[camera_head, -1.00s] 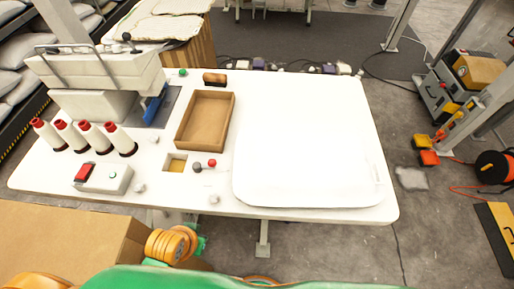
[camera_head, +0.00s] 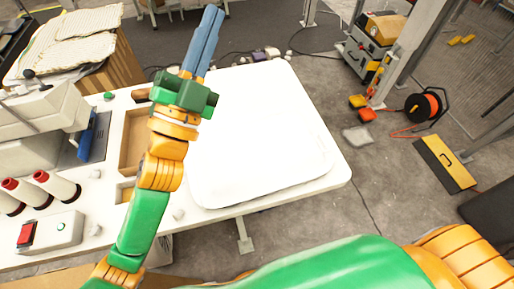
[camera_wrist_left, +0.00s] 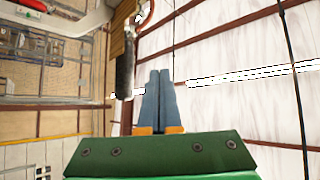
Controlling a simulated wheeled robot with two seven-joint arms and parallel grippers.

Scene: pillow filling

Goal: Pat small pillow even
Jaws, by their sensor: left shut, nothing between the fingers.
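The small pillow (camera_head: 268,135) is a large, flat, white rounded shape lying on the white table (camera_head: 335,183). Its surface is so bright that any bumps or hollows cannot be made out. My left gripper (camera_head: 213,14) is raised in front of the pillow's left part, its blue fingers pointing up in the picture. The fingers are shut together with nothing between them. In the left wrist view, the shut left gripper (camera_wrist_left: 158,74) shows against the building's walls or roof; no pillow is seen there. My right gripper is out of view.
A brown tray (camera_head: 132,145) on the table is partly hidden by my left arm. Thread spools (camera_head: 55,184) and a control box (camera_head: 48,232) stand at the left. An orange cable reel (camera_head: 424,106) lies on the floor at right.

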